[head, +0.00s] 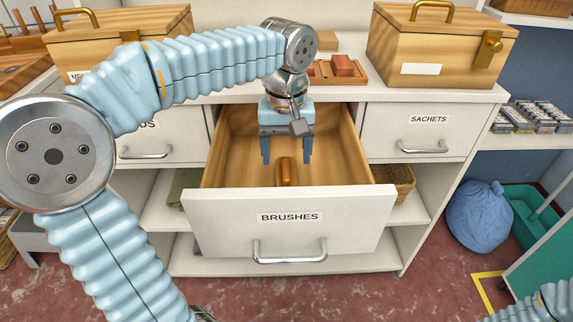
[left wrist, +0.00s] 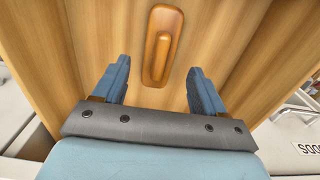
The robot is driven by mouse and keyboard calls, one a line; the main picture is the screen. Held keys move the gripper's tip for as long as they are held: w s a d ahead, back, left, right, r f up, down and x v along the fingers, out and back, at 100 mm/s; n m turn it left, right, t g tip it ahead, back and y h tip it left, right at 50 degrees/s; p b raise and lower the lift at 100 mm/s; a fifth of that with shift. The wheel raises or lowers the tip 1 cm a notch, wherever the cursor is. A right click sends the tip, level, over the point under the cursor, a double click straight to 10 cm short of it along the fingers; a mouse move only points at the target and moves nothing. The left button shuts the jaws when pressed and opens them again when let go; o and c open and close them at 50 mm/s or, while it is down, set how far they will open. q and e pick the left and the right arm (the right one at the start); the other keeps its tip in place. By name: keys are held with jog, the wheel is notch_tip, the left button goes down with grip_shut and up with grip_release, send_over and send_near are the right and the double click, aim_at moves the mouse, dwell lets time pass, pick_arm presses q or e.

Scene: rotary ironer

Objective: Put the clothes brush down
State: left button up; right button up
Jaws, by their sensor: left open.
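The clothes brush (head: 286,172) is a brown wooden brush with a raised grip, lying in the open wooden drawer labelled BRUSHES (head: 290,233). It also shows in the left wrist view (left wrist: 162,46), on the drawer floor just beyond my fingertips. My left gripper (head: 287,160) is open and empty, pointing down into the drawer, with its fingers apart above the brush. In the left wrist view the gripper (left wrist: 158,78) has clear space between its two blue fingers. My right gripper is not in view; only a bit of my right arm shows at the lower right.
A closed SACHETS drawer (head: 420,133) is to the right. Wooden boxes stand on the counter at left (head: 120,40) and right (head: 440,45). A small tray (head: 335,75) with a reddish block sits behind my gripper. A blue bag (head: 478,215) lies at right.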

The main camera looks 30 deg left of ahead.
aim_at(286, 169)
pick_arm(q)
notch_tip(286, 169, up, 7)
jog(key=shift+f+p, duration=0.15)
jog(key=shift+p, duration=0.2)
dwell(0.3)
